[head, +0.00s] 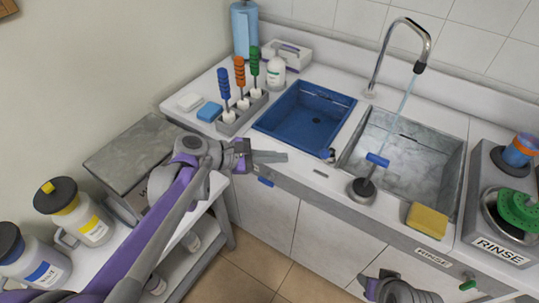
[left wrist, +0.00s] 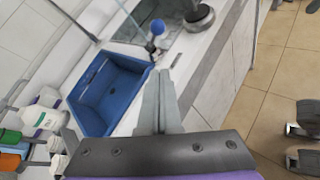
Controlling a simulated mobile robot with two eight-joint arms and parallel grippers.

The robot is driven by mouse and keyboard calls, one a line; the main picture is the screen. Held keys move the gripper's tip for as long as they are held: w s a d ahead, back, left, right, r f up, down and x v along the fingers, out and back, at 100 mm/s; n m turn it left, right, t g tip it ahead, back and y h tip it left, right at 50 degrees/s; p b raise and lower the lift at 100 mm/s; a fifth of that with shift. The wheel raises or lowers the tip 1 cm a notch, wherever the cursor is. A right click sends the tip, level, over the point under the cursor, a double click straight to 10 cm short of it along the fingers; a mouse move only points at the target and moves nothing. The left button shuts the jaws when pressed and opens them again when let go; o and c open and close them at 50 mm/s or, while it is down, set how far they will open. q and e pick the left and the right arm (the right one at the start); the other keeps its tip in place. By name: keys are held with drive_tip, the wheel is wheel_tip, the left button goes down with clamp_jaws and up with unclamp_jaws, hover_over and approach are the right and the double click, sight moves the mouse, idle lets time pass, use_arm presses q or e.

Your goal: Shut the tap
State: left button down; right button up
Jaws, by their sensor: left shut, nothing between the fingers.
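The tap (head: 412,35) is a curved chrome spout behind the grey sink (head: 352,165). A thin stream of water (head: 404,100) falls from its dark nozzle.
A blue basin (head: 290,127) lies left of the sink. A yellow sponge (head: 427,220) sits at the sink's front edge. A rack (head: 241,113) with coloured-handled tools stands behind my left gripper. A rinse unit (head: 498,249) stands at the right. The floor (head: 315,280) in front looks clear.

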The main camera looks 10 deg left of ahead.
sight(328, 153)
use_arm(q)
drive_tip(key=w+d, duration=0.3)
drive_tip(key=d, duration=0.4)
drive_tip(key=shift+w+d+f+p, duration=0.15)
drive_tip(key=shift+f+p, duration=0.15)
drive_tip(key=shift+f, duration=0.05)
use_arm(e)
drive_tip(key=shift+w+r, duration=0.1)
drive_tip(key=shift+r, duration=0.25)
use_arm(q)
drive_tip(key=shift+r, duration=0.15)
use_arm(e)
drive_tip(key=shift+r, duration=0.1)
use_arm(q)
drive_tip(key=shift+w+r+p, duration=0.2)
drive_tip(key=shift+p, duration=0.1)
use_arm(e)
drive_tip(key=shift+w+r, duration=0.1)
drive_tip(key=shift+r, duration=0.1)
